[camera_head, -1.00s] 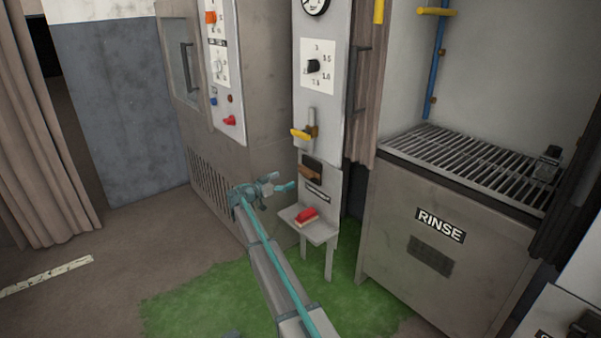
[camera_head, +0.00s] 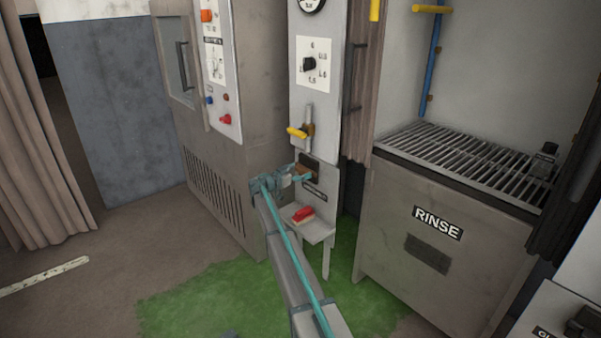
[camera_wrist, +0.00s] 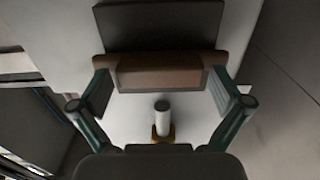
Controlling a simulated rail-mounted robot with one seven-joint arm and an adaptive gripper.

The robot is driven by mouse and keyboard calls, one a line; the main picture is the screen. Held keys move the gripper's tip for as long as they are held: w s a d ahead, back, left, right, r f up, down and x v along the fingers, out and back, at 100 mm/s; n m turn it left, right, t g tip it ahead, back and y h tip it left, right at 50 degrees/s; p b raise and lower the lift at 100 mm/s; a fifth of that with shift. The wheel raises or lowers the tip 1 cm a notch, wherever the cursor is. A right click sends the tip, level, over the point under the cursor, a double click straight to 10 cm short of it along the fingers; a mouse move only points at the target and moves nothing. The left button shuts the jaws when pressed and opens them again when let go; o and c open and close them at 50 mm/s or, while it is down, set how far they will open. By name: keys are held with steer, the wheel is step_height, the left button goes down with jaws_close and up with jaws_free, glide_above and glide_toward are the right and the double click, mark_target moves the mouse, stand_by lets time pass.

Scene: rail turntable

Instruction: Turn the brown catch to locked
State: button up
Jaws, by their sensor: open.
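The brown catch (camera_head: 305,171) is on the narrow grey panel, below the yellow lever, and is partly hidden by my gripper in the head view. In the wrist view the brown catch (camera_wrist: 160,72) lies crosswise in front of a dark plate (camera_wrist: 160,27). My gripper (camera_head: 300,174) is open at the catch. In the wrist view its two fingers (camera_wrist: 162,93) stand one on each side of the catch's raised middle part, with a gap at both sides. I cannot tell whether either finger touches it.
A yellow lever (camera_head: 297,132) sticks out just above the catch. A small shelf (camera_head: 318,232) with a red-topped block (camera_head: 303,214) is just below. The rinse cabinet (camera_head: 398,205) stands to the right and a grey cabinet (camera_head: 250,150) to the left.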

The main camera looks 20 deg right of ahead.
steer(key=c, duration=1.5)
steer(key=shift+c, duration=0.2)
